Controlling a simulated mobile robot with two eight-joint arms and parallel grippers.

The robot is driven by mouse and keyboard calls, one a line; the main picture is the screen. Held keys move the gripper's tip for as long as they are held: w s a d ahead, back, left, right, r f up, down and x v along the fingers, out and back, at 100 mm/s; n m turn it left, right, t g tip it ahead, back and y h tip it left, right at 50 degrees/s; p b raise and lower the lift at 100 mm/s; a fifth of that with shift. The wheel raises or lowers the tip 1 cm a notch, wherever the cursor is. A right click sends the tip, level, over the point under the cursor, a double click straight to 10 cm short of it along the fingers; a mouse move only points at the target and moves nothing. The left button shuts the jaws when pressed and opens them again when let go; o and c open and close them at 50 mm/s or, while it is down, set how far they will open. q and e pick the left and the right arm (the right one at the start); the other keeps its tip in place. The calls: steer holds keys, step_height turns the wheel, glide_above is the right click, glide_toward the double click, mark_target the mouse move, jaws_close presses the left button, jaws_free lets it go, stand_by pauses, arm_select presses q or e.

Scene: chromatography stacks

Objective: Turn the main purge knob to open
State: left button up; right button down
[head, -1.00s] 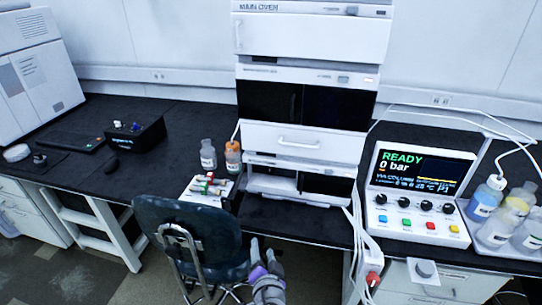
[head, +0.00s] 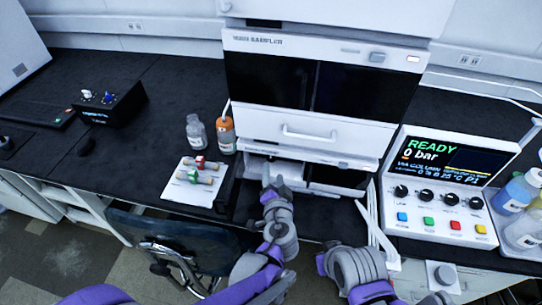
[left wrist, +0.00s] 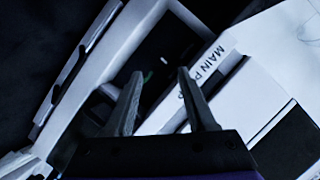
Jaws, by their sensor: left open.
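The main stack's lower pump module (head: 262,165) has an open front recess at its base. My left gripper (head: 272,183) reaches up to that recess in the head view. In the left wrist view the left gripper (left wrist: 160,73) is open, with nothing visible between its fingers. A white panel (left wrist: 212,62) labelled "MAIN P…" lies just right of the fingertips, the rest of its label cut off. Beyond the fingertips is a dark recess with a faint green glint. I cannot make out the main purge knob in either view. My right forearm shows at the lower right; its gripper is out of frame.
A control box (head: 447,185) reading READY, 0 bar, stands right of the stack. A chair (head: 185,240) stands below the bench edge.

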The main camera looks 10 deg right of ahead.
mark_target(271, 159)
arm_select(q)
steer(key=x, duration=0.8)
steer(key=shift+c, duration=0.2)
jaws_close()
